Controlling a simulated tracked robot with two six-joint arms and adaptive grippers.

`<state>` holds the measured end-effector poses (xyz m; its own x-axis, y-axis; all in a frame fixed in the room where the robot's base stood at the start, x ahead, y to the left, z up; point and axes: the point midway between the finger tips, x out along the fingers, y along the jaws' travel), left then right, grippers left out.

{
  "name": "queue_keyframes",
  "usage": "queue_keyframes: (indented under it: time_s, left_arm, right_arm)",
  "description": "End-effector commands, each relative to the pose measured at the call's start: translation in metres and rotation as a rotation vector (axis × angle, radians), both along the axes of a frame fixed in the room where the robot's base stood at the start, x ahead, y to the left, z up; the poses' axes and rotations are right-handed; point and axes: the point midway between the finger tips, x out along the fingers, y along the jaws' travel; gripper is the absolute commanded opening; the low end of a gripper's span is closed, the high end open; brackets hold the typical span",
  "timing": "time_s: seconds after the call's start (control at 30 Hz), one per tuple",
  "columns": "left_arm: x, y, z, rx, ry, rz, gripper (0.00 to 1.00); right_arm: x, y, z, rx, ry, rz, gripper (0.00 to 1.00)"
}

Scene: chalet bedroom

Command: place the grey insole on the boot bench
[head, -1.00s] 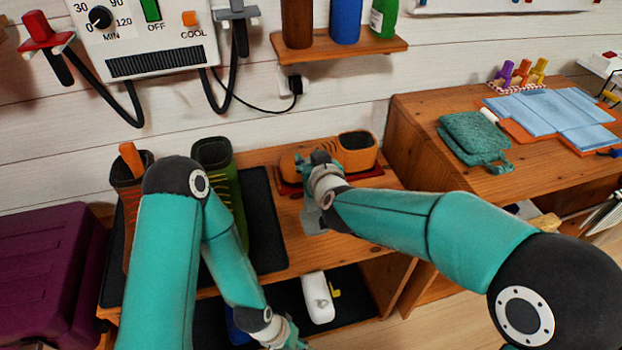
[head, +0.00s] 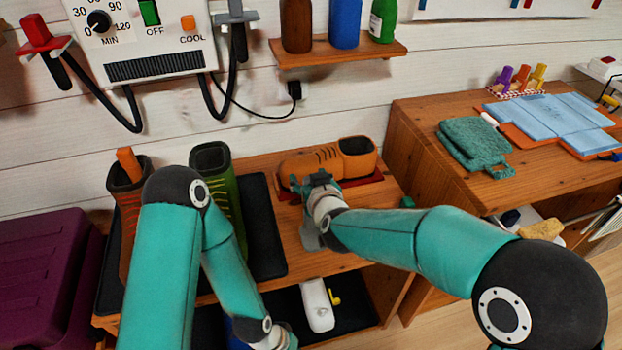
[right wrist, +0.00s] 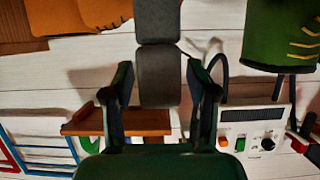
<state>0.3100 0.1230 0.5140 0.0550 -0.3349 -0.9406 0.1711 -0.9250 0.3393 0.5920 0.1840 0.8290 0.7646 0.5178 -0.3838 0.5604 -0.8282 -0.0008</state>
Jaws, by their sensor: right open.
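The grey insole (right wrist: 158,75) shows as a long grey piece between the fingers of my right gripper (right wrist: 160,85) in the right wrist view, with a gap on each side. In the head view, a grey part (head: 310,236) shows just below my right gripper (head: 312,184), partly hidden by it. That gripper is open above the boot bench (head: 345,252), in front of the orange boot. Whether the insole touches the bench is hidden. My left gripper (head: 284,338) is at the bottom edge, mostly cut off.
A green boot (head: 212,160) and a brown boot (head: 126,185) stand on a black mat (head: 265,235). A white bottle (head: 318,305) is on the lower shelf. A wooden cabinet (head: 420,125) stands to the right.

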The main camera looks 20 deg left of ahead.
Motion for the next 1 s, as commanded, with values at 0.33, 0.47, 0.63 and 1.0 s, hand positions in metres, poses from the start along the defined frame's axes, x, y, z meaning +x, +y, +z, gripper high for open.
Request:
queue_keyframes:
  time_s: [0.33, 0.47, 0.63, 1.0]
  left_arm:
    - [0.0, 0.0, 0.0, 0.0, 0.0, 0.0, 0.4]
    - [0.0, 0.0, -0.001, 0.0, 0.0, 0.0, 0.4]
    - [0.0, 0.0, -0.001, 0.0, 0.0, 0.0, 0.4]
    - [0.0, 0.0, 0.0, 0.0, 0.0, 0.0, 0.4]
  right_arm:
    - [-0.014, -0.01, 0.009, 0.001, -0.001, 0.001, 0.58]
    - [-0.033, -0.022, 0.019, 0.001, -0.003, 0.001, 0.58]
    - [-0.06, -0.04, 0.032, 0.001, -0.001, 0.001, 0.58]
    - [-0.092, -0.062, 0.047, 0.0, 0.0, 0.0, 0.58]
